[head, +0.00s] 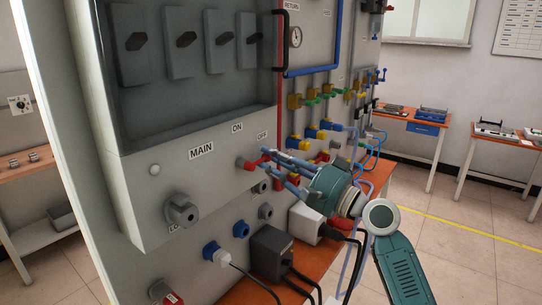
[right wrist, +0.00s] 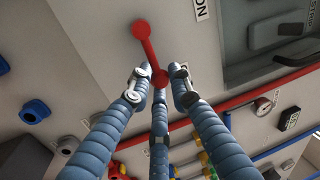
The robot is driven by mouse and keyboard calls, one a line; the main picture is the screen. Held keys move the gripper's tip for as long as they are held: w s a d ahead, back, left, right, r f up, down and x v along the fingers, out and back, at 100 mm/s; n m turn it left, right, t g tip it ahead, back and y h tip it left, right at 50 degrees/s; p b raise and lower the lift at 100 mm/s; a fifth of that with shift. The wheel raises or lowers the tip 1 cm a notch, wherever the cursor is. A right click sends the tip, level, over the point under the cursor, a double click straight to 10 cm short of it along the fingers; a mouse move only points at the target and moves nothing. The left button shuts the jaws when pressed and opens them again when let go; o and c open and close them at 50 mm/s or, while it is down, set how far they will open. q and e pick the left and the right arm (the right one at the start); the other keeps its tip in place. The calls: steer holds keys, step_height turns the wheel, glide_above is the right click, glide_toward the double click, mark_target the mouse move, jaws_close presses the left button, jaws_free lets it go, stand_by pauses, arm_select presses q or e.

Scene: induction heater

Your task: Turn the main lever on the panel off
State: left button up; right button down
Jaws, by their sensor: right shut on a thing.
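The main lever (head: 249,165) is a short red bar with rounded ends on the sloped grey panel, below the ON label (head: 237,127) and the OFF label (head: 262,135), right of the MAIN label (head: 201,151). My right gripper (head: 268,164) has its blue segmented fingers at the right end of the lever. In the right wrist view the lever (right wrist: 148,48) lies between the fingertips of the right gripper (right wrist: 160,82), which are shut around its near end; the far end sticks out free. My left gripper is not in view.
A large grey knob (head: 181,211) and several sockets sit below and beside the lever. A red pipe (head: 280,80) runs right of the cabinet. Colored valves (head: 311,100) stand further right.

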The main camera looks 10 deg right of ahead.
steer(key=shift+d, duration=0.15)
steer(key=c, duration=1.6)
jaws_free()
steer(key=shift+w+f, duration=0.1)
steer(key=v, duration=1.2)
steer(key=shift+d+f, duration=0.1)
